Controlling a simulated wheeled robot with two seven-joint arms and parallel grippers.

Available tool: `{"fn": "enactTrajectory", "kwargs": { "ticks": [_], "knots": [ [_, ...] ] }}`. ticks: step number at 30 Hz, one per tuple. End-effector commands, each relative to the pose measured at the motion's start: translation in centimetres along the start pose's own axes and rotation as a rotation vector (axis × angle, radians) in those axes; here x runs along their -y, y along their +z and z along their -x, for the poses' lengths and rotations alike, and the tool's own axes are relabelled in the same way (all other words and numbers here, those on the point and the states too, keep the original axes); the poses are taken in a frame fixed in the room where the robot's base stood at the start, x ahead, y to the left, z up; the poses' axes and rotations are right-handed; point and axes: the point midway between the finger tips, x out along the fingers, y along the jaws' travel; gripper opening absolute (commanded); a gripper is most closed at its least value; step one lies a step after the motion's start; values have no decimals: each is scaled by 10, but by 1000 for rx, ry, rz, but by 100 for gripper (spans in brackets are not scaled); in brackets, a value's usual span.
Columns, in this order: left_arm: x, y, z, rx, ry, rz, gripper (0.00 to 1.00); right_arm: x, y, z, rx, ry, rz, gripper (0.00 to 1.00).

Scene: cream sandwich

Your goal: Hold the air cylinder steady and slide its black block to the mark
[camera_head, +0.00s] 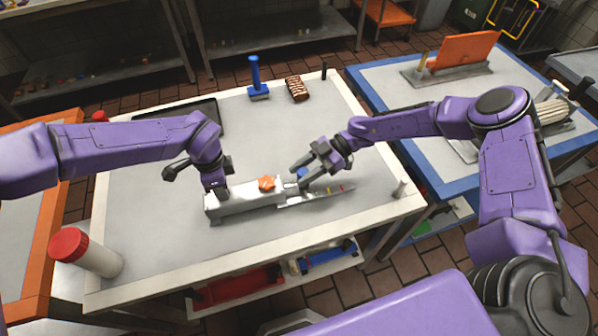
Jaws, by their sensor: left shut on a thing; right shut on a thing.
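The air cylinder (245,198) is a long light-grey body lying on the grey table top, with an orange part (266,183) on top. A narrow flat rail (325,194) runs from its right end and bears small yellow and red marks (341,187). My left gripper (216,190) is shut on the cylinder's left end from above. My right gripper (303,177) is shut at the rail's left part, beside the cylinder's right end. A small blue piece (302,172) shows between its fingers. The black block is mostly hidden by these fingers and hard to make out.
A white jar with red lid (85,252) stands at the front left. A dark tray (180,122), a blue stamp-like tool (256,80) and a brown striped roll (296,88) lie at the back. The table's front strip is clear. A blue-edged table (440,165) adjoins at right.

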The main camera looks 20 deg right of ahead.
Motion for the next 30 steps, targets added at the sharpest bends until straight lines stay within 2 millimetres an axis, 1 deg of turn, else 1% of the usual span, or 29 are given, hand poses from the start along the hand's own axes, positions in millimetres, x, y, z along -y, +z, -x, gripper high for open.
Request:
{"fn": "enactTrajectory", "kwargs": {
  "ticks": [1, 6, 9, 12, 16, 24, 25, 26, 27, 30],
  "knots": [
    [1, 0, 1, 0, -2, -1, 0, 1, 5, 13, 2, 9, -2, 0],
    [0, 0, 1, 0, -1, -1, 0, 10, 23, 56, 2, 11, -2, 0],
    [0, 1, 1, 0, -1, -1, 0, 15, 32, 77, 3, 9, -2, 0],
    [0, 1, 1, 0, -1, -1, 0, 18, 38, 92, 3, 7, -2, 0],
    [0, 1, 1, 1, -1, -1, 0, 20, 41, 99, 3, 5, -1, 0],
    [0, 1, 1, 1, -1, -1, 0, 21, 41, 99, 4, 4, -1, 0],
    [0, 1, 1, 1, -1, -1, 0, 21, 41, 99, 4, 4, -1, 49],
    [0, 1, 1, 1, -1, -1, 0, 21, 41, 99, 3, 4, -1, 59],
    [0, 1, 1, 1, -1, -1, 0, 21, 41, 99, 3, 4, -1, 61],
    [0, 1, 1, 1, -1, -1, 0, 21, 40, 98, 3, 3, -1, 61]
  ]
}}
